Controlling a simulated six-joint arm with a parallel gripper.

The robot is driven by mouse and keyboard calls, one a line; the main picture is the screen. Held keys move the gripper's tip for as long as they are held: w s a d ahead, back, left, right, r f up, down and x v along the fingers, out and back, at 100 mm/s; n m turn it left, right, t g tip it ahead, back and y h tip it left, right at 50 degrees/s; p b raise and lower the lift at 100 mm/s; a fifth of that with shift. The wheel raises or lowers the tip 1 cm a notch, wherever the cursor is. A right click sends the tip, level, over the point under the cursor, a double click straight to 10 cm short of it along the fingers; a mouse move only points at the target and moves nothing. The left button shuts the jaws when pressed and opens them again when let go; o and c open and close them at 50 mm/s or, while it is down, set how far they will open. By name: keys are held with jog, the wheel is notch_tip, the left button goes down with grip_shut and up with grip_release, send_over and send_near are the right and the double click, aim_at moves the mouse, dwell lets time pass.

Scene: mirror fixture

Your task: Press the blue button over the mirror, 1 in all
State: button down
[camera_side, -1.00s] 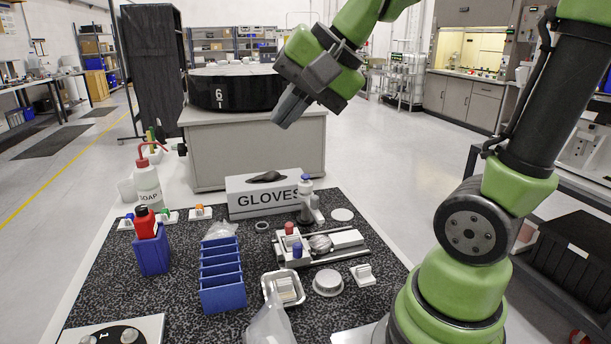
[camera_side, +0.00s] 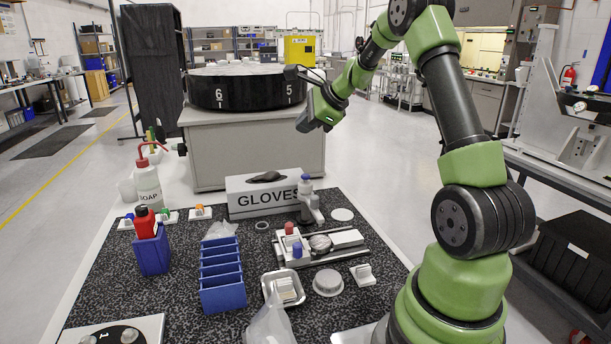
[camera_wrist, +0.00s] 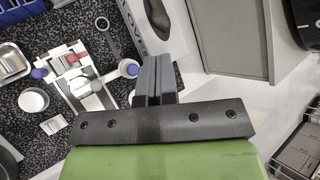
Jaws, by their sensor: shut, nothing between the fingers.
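The fixture (camera_side: 345,238) is a pale base with rails on the speckled mat. A red-topped knob (camera_side: 289,228) and a blue button (camera_side: 297,250) stand at its left, beside a round shiny piece, seemingly the mirror (camera_side: 320,243). In the wrist view the blue button (camera_wrist: 39,73) and red knob (camera_wrist: 71,58) are at the left. A post with a second blue cap (camera_side: 306,177) stands behind the fixture; this cap (camera_wrist: 132,69) shows just left of my fingers in the wrist view. My gripper (camera_side: 304,126) is shut and empty, high above and behind the fixture, touching nothing.
A GLOVES box (camera_side: 250,204) stands behind the fixture. A metal tray (camera_side: 270,292), a round grey piece (camera_side: 327,284) and a white block (camera_side: 363,274) lie in front. A blue rack (camera_side: 222,285) is at the left. A black turntable (camera_side: 250,93) on a cabinet stands behind.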

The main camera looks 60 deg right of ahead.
aim_at(305, 176)
jog(key=shift+f, duration=4.4)
jog(key=shift+f, duration=0.4)
jog(key=shift+f, duration=0.55)
jog(key=shift+r, duration=1)
jog(key=shift+r, duration=2.5)
